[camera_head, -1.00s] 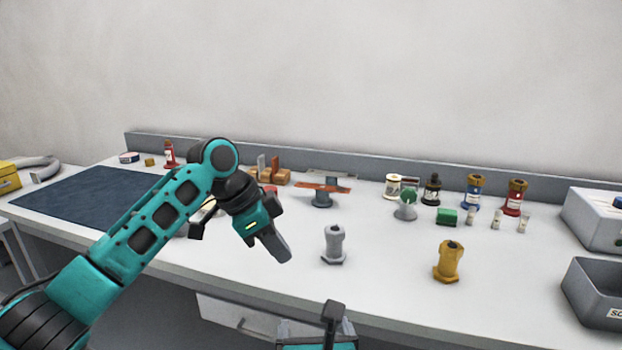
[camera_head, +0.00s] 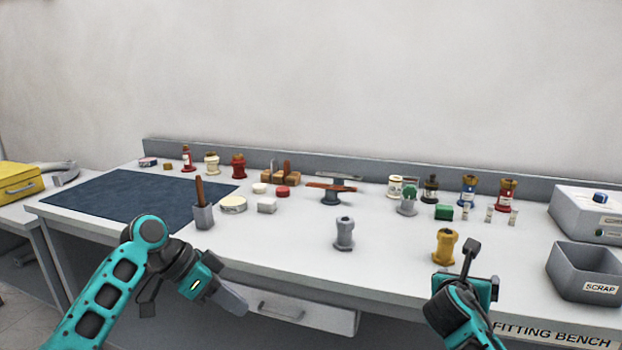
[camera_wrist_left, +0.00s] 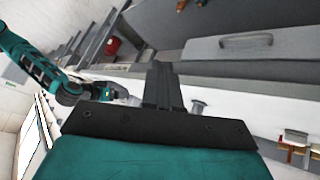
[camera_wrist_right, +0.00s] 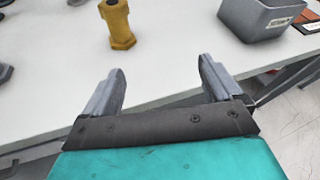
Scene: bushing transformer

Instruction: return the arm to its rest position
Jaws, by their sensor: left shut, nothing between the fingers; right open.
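My left gripper (camera_head: 232,299) is low in front of the bench's front edge, near the drawer. Its fingers are shut and empty, and they show closed together in the left wrist view (camera_wrist_left: 162,86). My right gripper (camera_wrist_right: 160,85) is open and empty in front of the bench edge, below the yellow bushing (camera_head: 445,246). In the head view only part of the right gripper shows, at the lower right. The yellow bushing also stands upright ahead of the fingers in the right wrist view (camera_wrist_right: 117,24).
The bench (camera_head: 300,245) has a drawer (camera_head: 300,308) under its front edge. A grey bushing (camera_head: 344,234) stands near that edge. A scrap bin (camera_head: 590,273) is at the right, a dark mat (camera_head: 130,200) at the left. Several bushings and small parts line the back.

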